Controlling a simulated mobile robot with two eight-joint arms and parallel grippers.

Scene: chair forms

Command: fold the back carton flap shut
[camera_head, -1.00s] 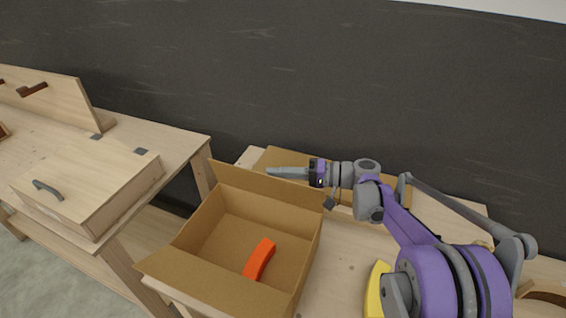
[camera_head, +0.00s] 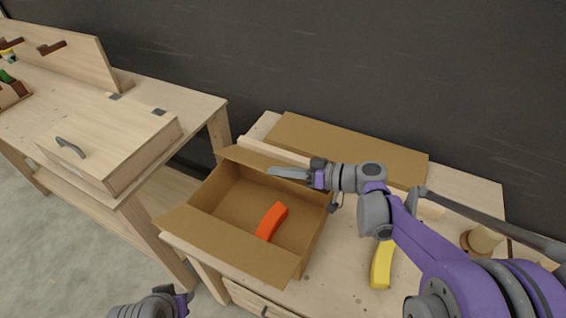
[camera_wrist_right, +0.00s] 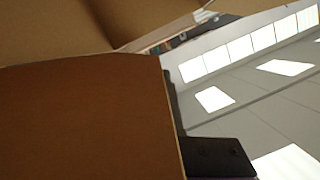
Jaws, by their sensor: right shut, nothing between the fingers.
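The open brown carton (camera_head: 300,228) stands on the bench in the head view, with an orange curved block (camera_head: 271,221) inside. Its back flap (camera_head: 250,160) appears as a narrow, foreshortened strip along the back edge, leaning rather than upright; its exact angle is unclear. The front flap (camera_head: 222,248) slopes outward. My right gripper (camera_head: 272,173) is shut and empty, at the right part of the back flap; contact is unclear. Brown cardboard fills much of the right wrist view, beside a dark finger (camera_wrist_right: 216,156). Part of my left gripper (camera_head: 184,303) shows at the bottom edge, its fingertips hidden.
A brown flat panel (camera_head: 350,147) lies behind the carton. A second bench on the left carries a wooden box (camera_head: 110,140) with a dark handle.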

